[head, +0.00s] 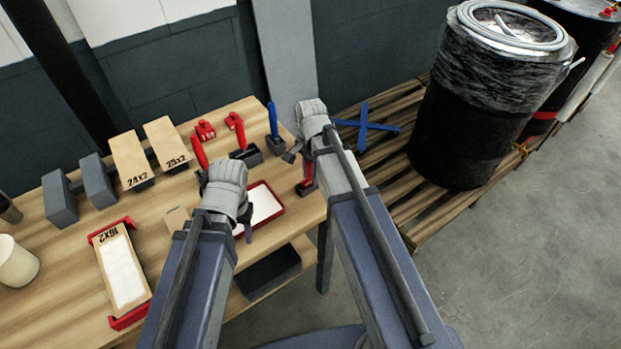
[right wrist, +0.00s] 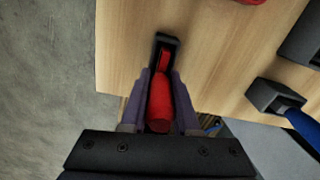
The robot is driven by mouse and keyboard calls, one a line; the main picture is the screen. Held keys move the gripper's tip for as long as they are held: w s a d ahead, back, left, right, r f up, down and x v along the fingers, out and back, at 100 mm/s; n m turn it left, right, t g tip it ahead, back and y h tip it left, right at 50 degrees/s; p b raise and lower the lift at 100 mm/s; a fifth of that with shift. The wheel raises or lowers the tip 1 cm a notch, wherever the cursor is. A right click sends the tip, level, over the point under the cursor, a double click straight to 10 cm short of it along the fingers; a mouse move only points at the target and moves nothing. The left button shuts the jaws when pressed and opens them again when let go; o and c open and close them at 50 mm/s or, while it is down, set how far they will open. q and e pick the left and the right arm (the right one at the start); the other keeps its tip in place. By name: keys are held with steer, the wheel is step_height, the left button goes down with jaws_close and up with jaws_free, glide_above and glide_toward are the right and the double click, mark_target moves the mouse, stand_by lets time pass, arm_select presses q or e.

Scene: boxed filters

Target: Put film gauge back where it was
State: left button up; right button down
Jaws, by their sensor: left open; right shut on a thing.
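My right gripper (head: 300,160) is shut on a red-handled tool (right wrist: 160,98) near the table's right edge. In the right wrist view the handle lies between both fingers, and its far end meets a narrow black piece (right wrist: 164,43). I cannot tell whether that piece is a holder or part of the tool. In the head view a bit of its red (head: 307,172) shows below the gripper. No label shows, so I cannot confirm this is the film gauge. My left gripper (head: 243,220) is open beside a white tray with a red rim (head: 277,196).
Other red-handled tools (head: 236,124), a black holder (head: 248,155) and a blue-handled tool (head: 272,118) stand at the back right. Boxes marked 24x2 (head: 129,155) and 25x2 (head: 166,143) stand left of them. A boxed filter (head: 122,272) lies in front. Drums stand on a pallet (head: 430,225).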

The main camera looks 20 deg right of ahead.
arm_select(q)
steer(key=shift+r, duration=0.1)
arm_select(e)
steer(key=shift+r, duration=0.1)
arm_select(q)
steer(key=shift+f, duration=0.3)
arm_select(e)
steer(key=shift+f, duration=0.25)
arm_select(q)
steer(key=shift+r, duration=0.1)
arm_select(e)
steer(key=c, duration=0.7)
jaws_free()
steer(key=shift+r, duration=0.1)
steer(key=shift+o, duration=0.2)
step_height(320, 180, up, 12)
steer(key=p, duration=1.2)
steer(key=shift+r, duration=0.2)
arm_select(q)
step_height(320, 180, up, 12)
steer(key=shift+r, duration=0.15)
arm_select(e)
steer(key=s+a+n+h, duration=0.1)
steer(key=s+a+n, duration=0.9)
steer(key=s+n, duration=0.4)
steer(key=shift+s+a+n, duration=0.15)
steer(key=shift+a+n, duration=0.1)
steer(key=shift+n, duration=0.75)
